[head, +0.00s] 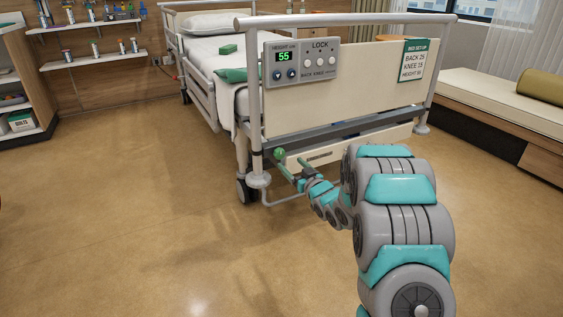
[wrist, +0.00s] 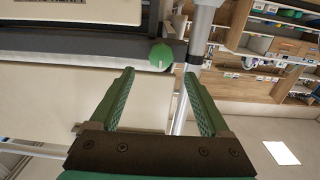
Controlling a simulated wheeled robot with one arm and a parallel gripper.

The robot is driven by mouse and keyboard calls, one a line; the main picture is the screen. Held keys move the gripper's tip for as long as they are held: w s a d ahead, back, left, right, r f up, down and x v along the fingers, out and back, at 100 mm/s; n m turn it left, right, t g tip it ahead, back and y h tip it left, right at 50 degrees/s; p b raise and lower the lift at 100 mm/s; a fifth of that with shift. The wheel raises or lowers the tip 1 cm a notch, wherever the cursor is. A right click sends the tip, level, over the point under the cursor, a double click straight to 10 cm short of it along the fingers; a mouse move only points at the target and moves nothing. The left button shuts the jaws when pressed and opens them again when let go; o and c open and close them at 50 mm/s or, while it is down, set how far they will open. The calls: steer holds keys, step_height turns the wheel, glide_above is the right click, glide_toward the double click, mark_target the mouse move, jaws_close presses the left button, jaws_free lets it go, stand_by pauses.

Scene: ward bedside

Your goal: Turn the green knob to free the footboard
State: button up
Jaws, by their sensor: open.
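The green knob (head: 279,153) sits low at the left post of the bed's foot end, below the footboard (head: 375,75). In the wrist view the knob (wrist: 161,56) is a round green ball beside a dark band on the metal post. My gripper (head: 290,168) is close to the knob in the head view. In the wrist view my gripper (wrist: 157,75) has its two green fingers apart, with nothing between them. The knob shows just beyond the fingertips, roughly in line with the gap. I cannot tell whether any finger touches it.
A control panel (head: 301,62) with a display reading 55 hangs on the footboard, beside a bed set-up sign (head: 414,60). The bed's left post (head: 254,110) and lower rail stand close to my gripper. The floor (head: 150,200) at the left is clear.

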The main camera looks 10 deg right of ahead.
mark_target(281, 154)
steer(key=shift+x, duration=3.85)
jaws_close()
